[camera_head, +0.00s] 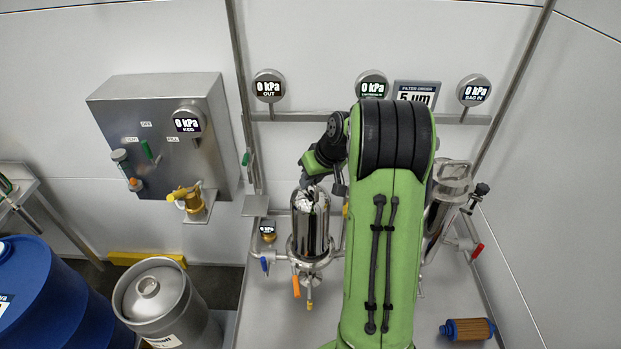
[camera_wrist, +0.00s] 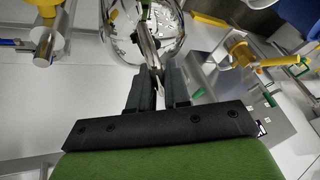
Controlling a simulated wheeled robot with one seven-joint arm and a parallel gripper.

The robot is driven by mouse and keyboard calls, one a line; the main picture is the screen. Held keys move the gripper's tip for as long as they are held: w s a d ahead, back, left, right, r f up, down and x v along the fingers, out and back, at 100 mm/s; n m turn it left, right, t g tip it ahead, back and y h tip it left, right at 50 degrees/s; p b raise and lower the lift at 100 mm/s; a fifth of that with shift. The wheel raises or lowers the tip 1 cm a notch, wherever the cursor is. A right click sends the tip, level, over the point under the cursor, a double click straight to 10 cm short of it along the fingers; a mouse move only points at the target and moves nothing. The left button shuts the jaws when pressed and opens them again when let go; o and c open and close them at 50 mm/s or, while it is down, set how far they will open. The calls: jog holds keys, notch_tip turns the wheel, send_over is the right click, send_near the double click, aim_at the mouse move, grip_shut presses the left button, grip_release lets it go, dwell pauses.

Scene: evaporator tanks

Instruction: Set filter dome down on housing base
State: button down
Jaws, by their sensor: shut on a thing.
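The filter dome (camera_head: 310,225) is a shiny upright metal cylinder left of my green arm in the head view. My gripper (camera_head: 316,190) is at its top, shut on it. In the wrist view my gripper (camera_wrist: 158,85) has its dark fingers closed on a thin metal part of the mirror-like dome (camera_wrist: 172,38). The housing base (camera_head: 312,260) is a metal ring with fittings directly under the dome. The dome's lower edge appears at the ring, but I cannot tell whether it touches or hovers. My arm hides the area to the right.
A valve with an orange handle (camera_head: 296,286) hangs below the base. An orange filter cartridge (camera_head: 467,329) lies at the bottom right. A steel control box (camera_head: 165,140) and a keg (camera_head: 160,300) stand left.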

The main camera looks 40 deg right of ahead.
jog(key=shift+f+b, duration=0.8)
jog(key=shift+f, duration=0.2)
jog(key=c, duration=1.1)
grip_release()
jog(key=shift+o, duration=0.4)
notch_tip(320, 180, up, 7)
jog(key=p, duration=0.6)
jog(key=shift+r, duration=0.1)
